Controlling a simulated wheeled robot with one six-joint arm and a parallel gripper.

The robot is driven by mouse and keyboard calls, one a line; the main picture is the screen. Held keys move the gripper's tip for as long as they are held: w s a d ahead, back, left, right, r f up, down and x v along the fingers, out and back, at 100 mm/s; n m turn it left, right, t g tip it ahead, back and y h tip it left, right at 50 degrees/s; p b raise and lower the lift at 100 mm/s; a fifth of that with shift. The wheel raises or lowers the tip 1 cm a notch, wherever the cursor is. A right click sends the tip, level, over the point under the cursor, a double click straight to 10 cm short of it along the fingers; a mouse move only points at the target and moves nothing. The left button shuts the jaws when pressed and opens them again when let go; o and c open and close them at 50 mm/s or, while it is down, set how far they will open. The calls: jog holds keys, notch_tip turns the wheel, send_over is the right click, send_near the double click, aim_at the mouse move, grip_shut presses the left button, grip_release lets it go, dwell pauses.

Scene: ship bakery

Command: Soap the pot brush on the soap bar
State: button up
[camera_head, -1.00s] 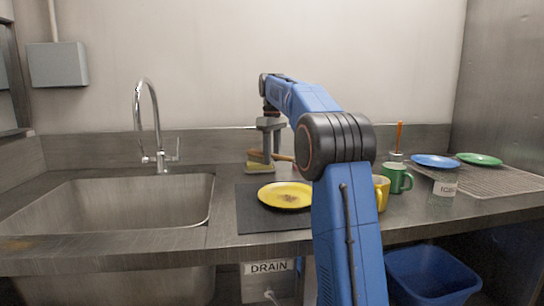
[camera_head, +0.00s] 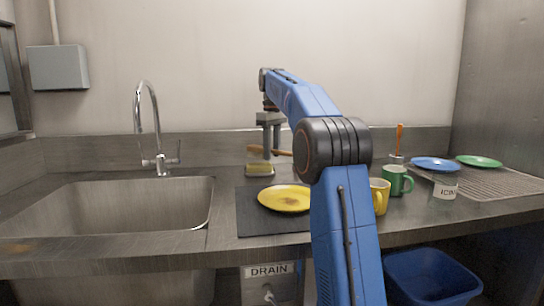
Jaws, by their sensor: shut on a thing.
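My gripper (camera_head: 267,153) is shut on the wooden pot brush (camera_head: 255,148), just above the back of the counter. The brush lies roughly level, its wider end to the left and its thin handle to the right of the fingers. The yellowish soap bar (camera_head: 260,168) sits in a small pale holder on the counter, below the brush. A small gap seems to show between brush and soap. The bristles are too small to make out.
A soiled yellow plate (camera_head: 284,197) lies on a dark mat (camera_head: 252,222) in front. A yellow mug (camera_head: 381,194), a green mug (camera_head: 393,180) and a labelled jar (camera_head: 444,191) stand right. The sink (camera_head: 110,215) and tap (camera_head: 158,130) are left.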

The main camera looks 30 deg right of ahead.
jog(key=shift+r, duration=2.05)
